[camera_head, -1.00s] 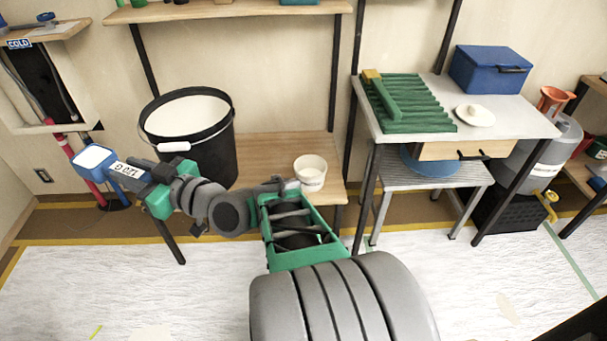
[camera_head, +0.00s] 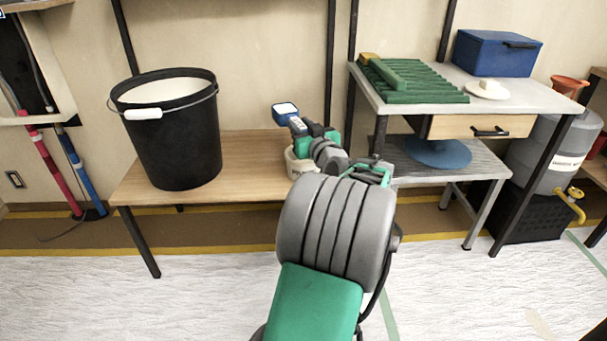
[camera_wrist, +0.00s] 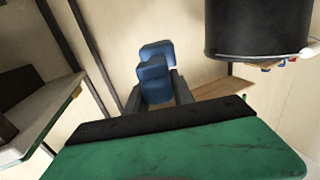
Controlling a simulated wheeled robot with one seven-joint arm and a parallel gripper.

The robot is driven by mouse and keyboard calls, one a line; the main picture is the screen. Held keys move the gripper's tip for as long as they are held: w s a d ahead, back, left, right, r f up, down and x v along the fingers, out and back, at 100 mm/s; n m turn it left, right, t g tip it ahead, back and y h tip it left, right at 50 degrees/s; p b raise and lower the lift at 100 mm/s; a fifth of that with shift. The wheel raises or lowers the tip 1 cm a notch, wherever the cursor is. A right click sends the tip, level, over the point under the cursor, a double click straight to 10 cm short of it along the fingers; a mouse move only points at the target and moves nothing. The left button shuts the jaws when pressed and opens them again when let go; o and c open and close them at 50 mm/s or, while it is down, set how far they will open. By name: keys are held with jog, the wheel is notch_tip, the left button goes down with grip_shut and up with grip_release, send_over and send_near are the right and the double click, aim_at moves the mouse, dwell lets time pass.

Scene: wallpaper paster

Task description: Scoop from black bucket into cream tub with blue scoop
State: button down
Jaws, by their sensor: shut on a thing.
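The black bucket (camera_head: 178,145) stands upright on the left part of the low wooden shelf, with pale material inside and its wire handle hanging over the front. My gripper (camera_head: 298,126) is shut on the blue scoop (camera_head: 285,109), which holds white material in a level-looking head. The cream tub (camera_head: 294,166) stands on the same shelf, right of the bucket, mostly hidden behind my wrist. The scoop is above the tub in the head view; how exactly it lines up is unclear. In the wrist view the blue scoop (camera_wrist: 155,72) is between my fingers, and the bucket (camera_wrist: 255,30) is at upper right.
A workbench (camera_head: 500,105) to the right carries a green ribbed tray (camera_head: 410,82), a blue box (camera_head: 495,52) and a white lid (camera_head: 487,90). The wooden shelf (camera_head: 235,165) is bare between bucket and tub.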

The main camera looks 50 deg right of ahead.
jog(key=s+d+f+m+g+p, duration=0.1)
jog(key=f+m+p, duration=0.3)
jog(key=m+p, duration=0.7)
jog(key=s+d+f+m+g+p, duration=0.1)
jog(key=d+f+m+p, duration=0.3)
jog(key=m+p, duration=0.7)
jog(key=s+f+m, duration=0.1)
jog(key=m, duration=0.3)
jog(key=shift+s+d+f+m+p, duration=0.15)
jog(key=shift+d+f+m+p, duration=0.15)
jog(key=shift+d+m, duration=0.1)
dwell(0.5)
jog(key=shift+a, duration=0.1)
dwell(0.7)
